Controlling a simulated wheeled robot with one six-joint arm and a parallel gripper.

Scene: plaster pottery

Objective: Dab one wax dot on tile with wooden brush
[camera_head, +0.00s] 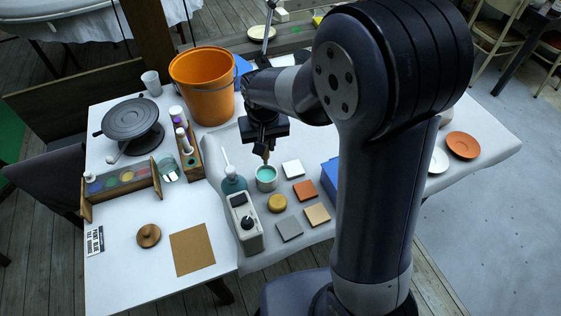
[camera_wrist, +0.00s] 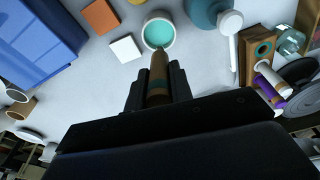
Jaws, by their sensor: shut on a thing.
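My gripper (camera_head: 265,143) is shut on the wooden brush (camera_wrist: 158,68), which points down between the fingers. The brush tip overlaps the near rim of a small white cup (camera_head: 266,186) holding turquoise liquid; I cannot tell whether it touches the liquid. The cup also shows in the wrist view (camera_wrist: 158,33). A white tile (camera_head: 293,169) lies just right of the cup. An orange tile (camera_head: 305,190), a tan tile (camera_head: 317,214) and a grey tile (camera_head: 289,228) lie nearer on the cloth. No dot is visible on them.
An orange bucket (camera_head: 204,90) stands behind left. A blue box (camera_head: 330,175) is right of the tiles, partly behind my arm.

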